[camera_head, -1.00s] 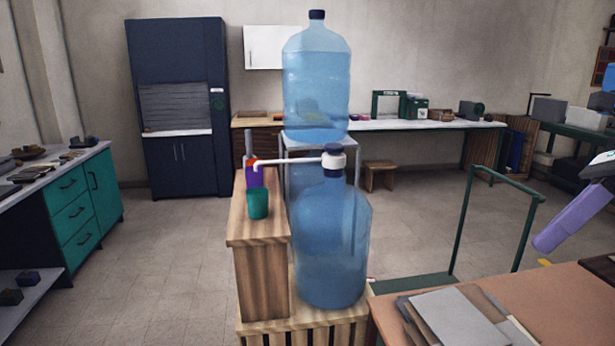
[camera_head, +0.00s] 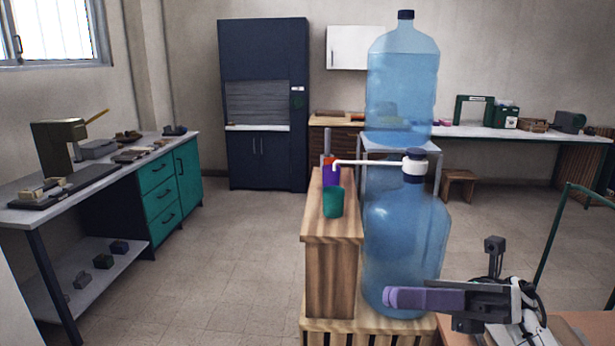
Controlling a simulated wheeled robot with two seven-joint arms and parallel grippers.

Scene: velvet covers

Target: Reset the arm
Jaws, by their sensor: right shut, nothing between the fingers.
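My right gripper (camera_head: 392,298) is at the lower right, reaching in from the right with its purple fingers pointing left. It is shut and empty, and shows in front of the lower part of a big blue water bottle (camera_head: 405,232). I cannot tell whether it touches the bottle. The bottle stands upright with a white pump (camera_head: 414,166) on top, whose spout runs left above a green cup (camera_head: 333,202). The cup stands on a wooden stand (camera_head: 331,275). My left gripper is not in view.
A second blue bottle (camera_head: 403,95) stands on a metal stand behind. A workbench with green drawers (camera_head: 160,205) is at the left. A dark blue cabinet (camera_head: 262,105) stands at the back. The floor (camera_head: 215,255) between bench and wooden stand is clear.

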